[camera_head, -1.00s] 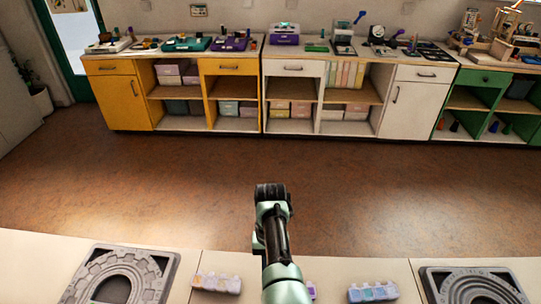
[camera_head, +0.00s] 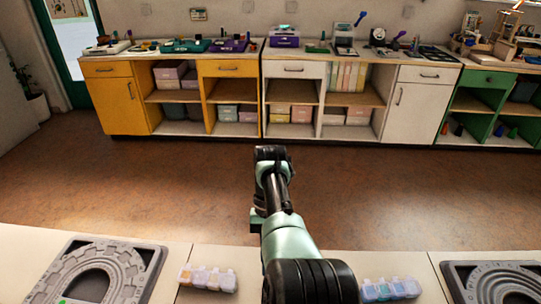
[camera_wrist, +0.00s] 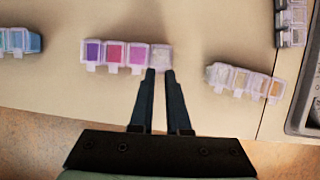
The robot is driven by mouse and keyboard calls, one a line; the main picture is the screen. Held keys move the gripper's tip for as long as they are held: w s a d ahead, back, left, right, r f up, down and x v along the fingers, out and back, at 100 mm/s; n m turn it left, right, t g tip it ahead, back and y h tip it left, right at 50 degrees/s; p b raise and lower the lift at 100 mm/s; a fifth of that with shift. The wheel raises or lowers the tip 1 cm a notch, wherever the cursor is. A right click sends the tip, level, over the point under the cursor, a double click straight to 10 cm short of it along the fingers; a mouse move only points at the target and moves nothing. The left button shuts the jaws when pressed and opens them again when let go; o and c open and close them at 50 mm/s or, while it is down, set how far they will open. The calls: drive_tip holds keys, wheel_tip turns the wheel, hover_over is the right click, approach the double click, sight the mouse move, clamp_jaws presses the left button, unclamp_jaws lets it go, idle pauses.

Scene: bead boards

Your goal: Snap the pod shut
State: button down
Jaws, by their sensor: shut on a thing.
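A pod of compartments with purple, pink and whitish cells (camera_wrist: 115,53) lies on the pale table in the wrist view. My gripper (camera_wrist: 161,71) comes from below, its two dark fingers close together at the pod's whitish right-end compartment. It is shut on that end, though the small gap shows little of what is held. Whether its lid is down cannot be told. In the head view this pod and my fingertips are hidden by my arm.
A pod with pale and orange cells (camera_wrist: 243,81) lies to the right and a blue one (camera_wrist: 20,41) to the left; part of another (camera_wrist: 290,22) is at top right. Grey boards (camera_head: 137,256) (camera_head: 460,280) flank the pods in the head view. Open floor lies beyond the table.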

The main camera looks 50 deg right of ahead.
idle(0.3)
drive_tip(key=c, duration=0.9)
unclamp_jaws()
drive_tip(key=shift+o, duration=0.2)
